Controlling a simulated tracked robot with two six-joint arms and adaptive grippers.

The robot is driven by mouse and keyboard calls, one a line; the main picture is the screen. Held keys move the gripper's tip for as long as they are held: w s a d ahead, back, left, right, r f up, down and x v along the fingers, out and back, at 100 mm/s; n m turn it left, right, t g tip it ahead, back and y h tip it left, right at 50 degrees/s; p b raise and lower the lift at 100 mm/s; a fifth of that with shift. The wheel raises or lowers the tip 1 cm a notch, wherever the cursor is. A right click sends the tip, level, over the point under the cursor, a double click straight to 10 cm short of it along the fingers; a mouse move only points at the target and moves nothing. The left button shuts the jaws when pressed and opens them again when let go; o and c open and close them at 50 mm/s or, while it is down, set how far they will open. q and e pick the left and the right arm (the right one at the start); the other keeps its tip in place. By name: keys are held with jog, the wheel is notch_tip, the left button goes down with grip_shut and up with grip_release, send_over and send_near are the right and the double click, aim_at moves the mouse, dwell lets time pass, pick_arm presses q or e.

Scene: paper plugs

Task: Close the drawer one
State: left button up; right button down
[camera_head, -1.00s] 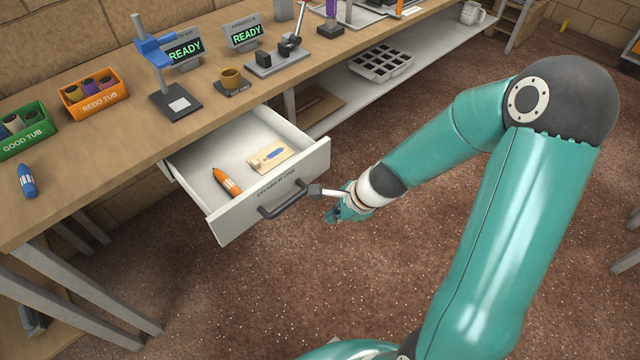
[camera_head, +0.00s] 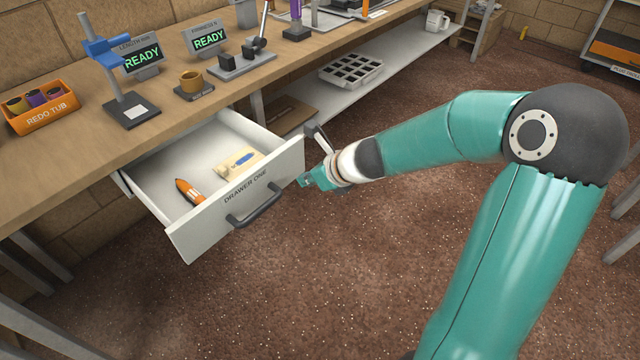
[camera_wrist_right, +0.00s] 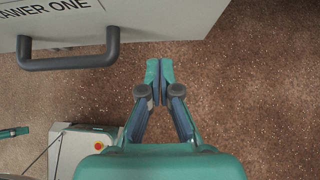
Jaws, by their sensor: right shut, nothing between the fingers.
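Drawer one (camera_head: 211,220) stands pulled out from under the workbench. It is white, with "DRAWER ONE" on its front and a dark bar handle (camera_head: 256,205). An orange marker-like object (camera_head: 188,191) and a beige block with a blue piece (camera_head: 240,162) lie inside. My right gripper (camera_head: 304,182) is beside the right end of the drawer front, off the handle. In the right wrist view the gripper (camera_wrist_right: 159,72) is shut and empty, with the drawer front (camera_wrist_right: 185,15) and handle (camera_wrist_right: 70,60) to its upper left.
A lower shelf carries a compartment tray (camera_head: 351,70). The floor before the drawer is clear.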

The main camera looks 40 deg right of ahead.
aim_at(287, 172)
jog(key=w+p, duration=0.1)
jog(key=w, duration=0.1)
jog(key=shift+w+a, duration=0.15)
jog(key=shift+w, duration=0.25)
jog(key=shift+w+p, duration=0.35)
jog(key=shift+w, duration=0.3)
